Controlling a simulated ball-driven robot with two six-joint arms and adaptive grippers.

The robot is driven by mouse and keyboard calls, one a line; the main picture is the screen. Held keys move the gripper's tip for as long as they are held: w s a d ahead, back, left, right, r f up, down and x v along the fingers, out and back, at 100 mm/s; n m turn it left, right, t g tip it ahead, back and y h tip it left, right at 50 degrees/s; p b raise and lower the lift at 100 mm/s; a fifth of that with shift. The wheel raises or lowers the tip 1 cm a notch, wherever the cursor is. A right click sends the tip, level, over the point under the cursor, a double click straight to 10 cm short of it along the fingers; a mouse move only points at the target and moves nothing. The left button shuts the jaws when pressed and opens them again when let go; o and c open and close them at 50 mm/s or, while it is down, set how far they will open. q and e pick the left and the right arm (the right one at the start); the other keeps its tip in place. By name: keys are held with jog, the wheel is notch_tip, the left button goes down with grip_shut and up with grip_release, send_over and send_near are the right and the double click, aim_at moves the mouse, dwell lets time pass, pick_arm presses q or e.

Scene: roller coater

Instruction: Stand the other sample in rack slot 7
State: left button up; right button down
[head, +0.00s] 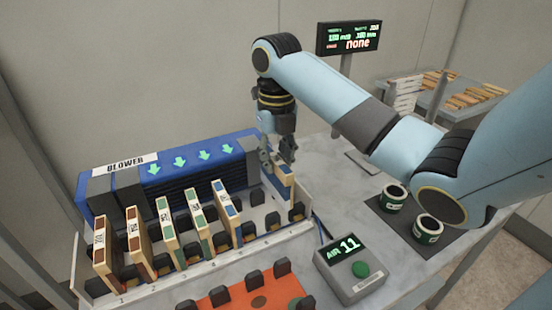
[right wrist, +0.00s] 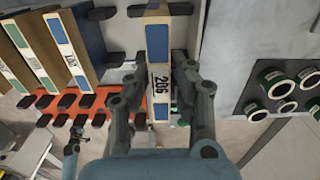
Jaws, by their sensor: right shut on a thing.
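My right gripper (head: 278,152) is shut on a wooden-edged sample (head: 285,180) with a blue face, at the right end of the white rack (head: 225,252). In the right wrist view the sample (right wrist: 157,60) stands between the fingers (right wrist: 160,95) and its label reads 206. It is upright among the rack's dark clips; I cannot tell whether its foot is seated or read its slot number. Several other samples, brown, green and blue, stand in the slots to the left, such as the blue one (head: 227,207). A small dark shape (right wrist: 73,150) may be my left gripper.
The blue blower (head: 180,172) stands behind the rack. An orange tray (head: 235,297) with dark clips lies in front. A grey control box (head: 350,270) reads AIR 11. Open cans (head: 393,198) stand on a dark mat at right. A display (head: 349,38) reads none.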

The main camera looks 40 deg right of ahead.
aim_at(276, 172)
jog(key=shift+r, duration=0.1)
jog(key=shift+p, duration=0.3)
jog(key=shift+f, duration=0.3)
jog(key=shift+f, duration=0.2)
jog(key=shift+f, duration=0.1)
jog(key=shift+f+b, duration=0.5)
jog(key=shift+f, duration=0.5)
jog(key=shift+f, duration=0.1)
